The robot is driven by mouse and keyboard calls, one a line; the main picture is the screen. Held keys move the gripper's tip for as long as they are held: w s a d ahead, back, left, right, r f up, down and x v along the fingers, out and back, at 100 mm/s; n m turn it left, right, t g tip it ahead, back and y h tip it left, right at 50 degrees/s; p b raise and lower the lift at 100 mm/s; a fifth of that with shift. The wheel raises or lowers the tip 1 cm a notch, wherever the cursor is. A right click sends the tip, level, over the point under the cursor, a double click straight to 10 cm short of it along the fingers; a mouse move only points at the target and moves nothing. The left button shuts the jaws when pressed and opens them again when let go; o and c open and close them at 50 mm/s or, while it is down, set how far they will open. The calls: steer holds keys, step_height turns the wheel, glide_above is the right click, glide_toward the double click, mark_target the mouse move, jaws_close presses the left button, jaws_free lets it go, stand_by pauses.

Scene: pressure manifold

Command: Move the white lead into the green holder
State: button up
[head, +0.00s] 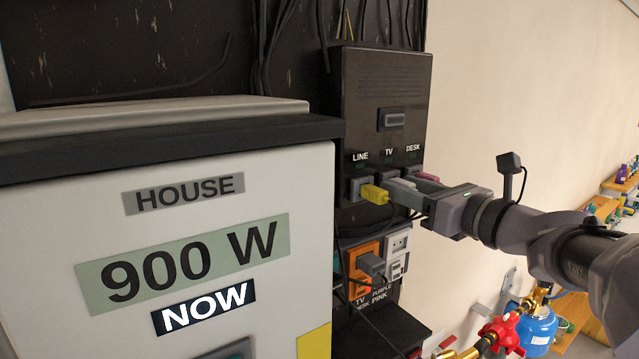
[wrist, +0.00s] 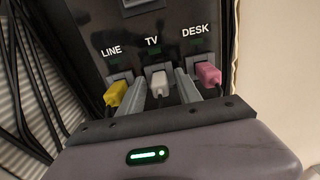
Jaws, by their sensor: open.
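The white lead's plug (wrist: 158,84) sits in the socket under the TV label on the black panel (head: 385,100). In the wrist view my gripper (wrist: 160,88) is open, with one finger on each side of the white plug. I cannot tell whether either finger touches it. In the head view my gripper (head: 402,190) reaches in from the right to the TV socket and largely hides the white plug. I cannot make out a green holder in either view.
A yellow plug (head: 375,194) sits in LINE and a pink plug (wrist: 208,74) in DESK, close on either side. Below are an orange socket (head: 364,250) with a grey plug and a white socket (head: 398,243). Dark cables hang nearby. The white HOUSE cabinet (head: 250,270) stands left.

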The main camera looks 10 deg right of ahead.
steer(key=shift+c, duration=0.4)
jaws_close()
stand_by(0.9)
steer(key=shift+s+d+f, duration=0.1)
steer(key=shift+s, duration=0.05)
stand_by(0.3)
steer(key=shift+b+v, duration=0.55)
steer(key=shift+v, duration=2.25)
steer(key=s+d+f+m+b, duration=0.25)
steer(key=f+m+b, duration=0.8)
steer(key=f, duration=1.15)
steer(key=s+d+f+m+b, duration=0.1)
steer(key=s+f+m+b, duration=0.2)
steer(key=f+m+b, duration=1.4)
steer(key=w+a+f+n+p, duration=0.2)
steer(key=w+f+n, duration=0.3)
steer(key=n, duration=0.4)
steer(key=shift+w+f+p, duration=0.2)
steer(key=shift+w+p, duration=0.05)
steer(key=shift+p, duration=0.55)
